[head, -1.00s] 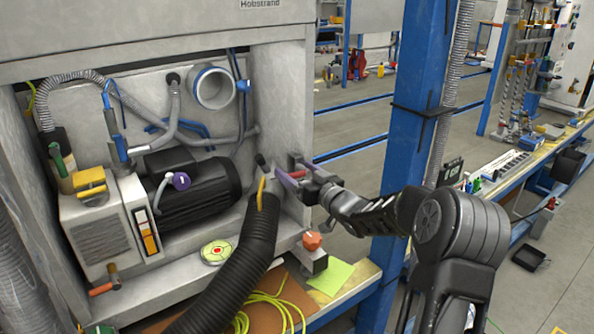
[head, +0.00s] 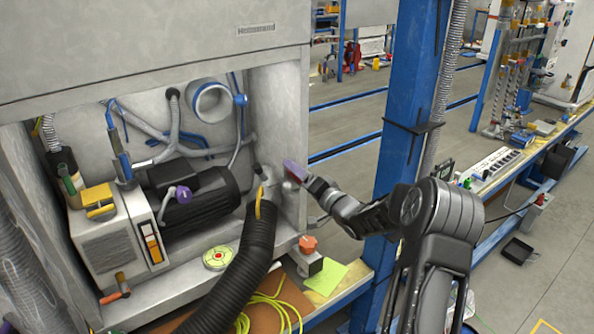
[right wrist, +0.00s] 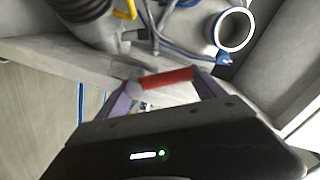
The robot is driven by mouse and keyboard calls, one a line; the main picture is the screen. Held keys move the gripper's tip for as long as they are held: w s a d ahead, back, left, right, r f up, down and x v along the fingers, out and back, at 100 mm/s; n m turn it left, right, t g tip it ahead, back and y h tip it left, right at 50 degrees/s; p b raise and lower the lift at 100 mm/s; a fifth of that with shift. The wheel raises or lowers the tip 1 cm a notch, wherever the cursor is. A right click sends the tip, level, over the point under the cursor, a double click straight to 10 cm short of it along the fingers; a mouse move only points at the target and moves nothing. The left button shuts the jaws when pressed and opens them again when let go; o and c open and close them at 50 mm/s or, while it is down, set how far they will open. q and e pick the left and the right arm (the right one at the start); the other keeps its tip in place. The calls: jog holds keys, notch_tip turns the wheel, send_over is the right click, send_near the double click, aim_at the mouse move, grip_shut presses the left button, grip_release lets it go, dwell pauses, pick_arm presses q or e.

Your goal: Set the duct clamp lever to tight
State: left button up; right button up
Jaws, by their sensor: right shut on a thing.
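My right gripper (head: 292,172) reaches in from the right to the side wall of the open cabinet, near the top end of the black duct hose (head: 245,255). Its purple fingers show in the right wrist view (right wrist: 165,90), shut on a red handle (right wrist: 165,78) with a pale rounded end. In the head view the handle is hidden behind the gripper. A yellow lever-like piece (head: 260,203) lies along the hose's upper end; it also shows in the right wrist view (right wrist: 125,10). I cannot tell the clamp's setting. My left gripper is out of view.
Left of the hose stand a black motor (head: 205,195) and a pale pump box (head: 110,235). A white ring port (head: 211,98) with a blue knob is above. An orange-knobbed box (head: 312,260) sits below the gripper. A blue post (head: 405,130) stands close behind my right arm.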

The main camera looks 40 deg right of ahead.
jog(key=m+p, duration=0.1)
jog(key=d+m+p, duration=0.1)
jog(key=m, duration=0.1)
jog(key=shift+d+r+m, duration=0.1)
jog(key=shift+r+m, duration=0.1)
jog(key=shift+m, duration=0.1)
jog(key=shift+d+f+m+p, duration=0.1)
jog(key=shift+d+m+p, duration=0.1)
jog(key=shift+m+p, duration=0.45)
jog(key=shift+d+f+m+p, duration=0.1)
jog(key=shift+d+m+p, duration=0.15)
jog(key=shift+m, duration=0.7)
jog(key=o, duration=2.1)
jog(key=shift+c, duration=0.2)
jog(key=s+b, duration=0.1)
jog(key=s, duration=0.6)
jog(key=shift+s+a, duration=0.15)
jog(key=shift+s, duration=0.25)
